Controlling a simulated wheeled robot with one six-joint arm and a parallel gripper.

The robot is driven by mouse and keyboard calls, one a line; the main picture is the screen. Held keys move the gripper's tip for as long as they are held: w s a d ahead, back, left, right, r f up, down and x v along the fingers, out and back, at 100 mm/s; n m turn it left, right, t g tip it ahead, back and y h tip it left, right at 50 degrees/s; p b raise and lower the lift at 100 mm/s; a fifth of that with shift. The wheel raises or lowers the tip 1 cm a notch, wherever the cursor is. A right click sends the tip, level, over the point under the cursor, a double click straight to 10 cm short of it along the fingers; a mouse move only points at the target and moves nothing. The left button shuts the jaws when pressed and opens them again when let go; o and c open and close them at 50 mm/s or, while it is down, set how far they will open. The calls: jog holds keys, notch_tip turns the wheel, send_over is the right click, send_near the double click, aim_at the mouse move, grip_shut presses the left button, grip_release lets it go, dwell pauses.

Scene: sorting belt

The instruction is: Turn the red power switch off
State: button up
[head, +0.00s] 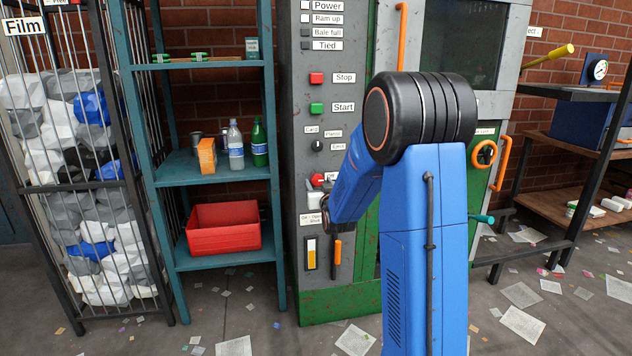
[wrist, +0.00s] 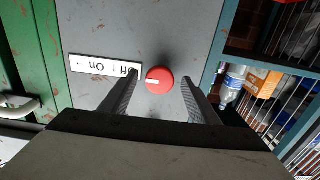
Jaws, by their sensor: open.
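The red power switch is a round red knob (wrist: 160,80) on a grey panel in the wrist view, with a small white mark on its left part. A white label (wrist: 92,66) left of it reads Off and On upside down, partly covered by a finger. My gripper (wrist: 159,78) is open, with one finger on each side of the knob; I cannot tell whether they touch it. In the head view, a small red part (head: 317,180) shows beside a label at the end of my blue arm, which hides much of that spot.
The grey machine panel (head: 297,130) carries Stop (head: 316,78) and Start (head: 316,108) buttons above. A teal shelf (head: 213,170) with bottles and a red bin (head: 222,240) stands close to the left. Scraps litter the floor.

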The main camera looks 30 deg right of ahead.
jog(key=shift+w, duration=0.15)
jog(key=c, duration=1.1)
jog(key=shift+o, duration=0.2)
jog(key=shift+n, duration=0.4)
jog(key=n, duration=0.8)
jog(key=shift+d+n, duration=0.1)
jog(key=shift+n, duration=0.2)
jog(key=n, duration=0.4)
jog(key=shift+n, duration=2.2)
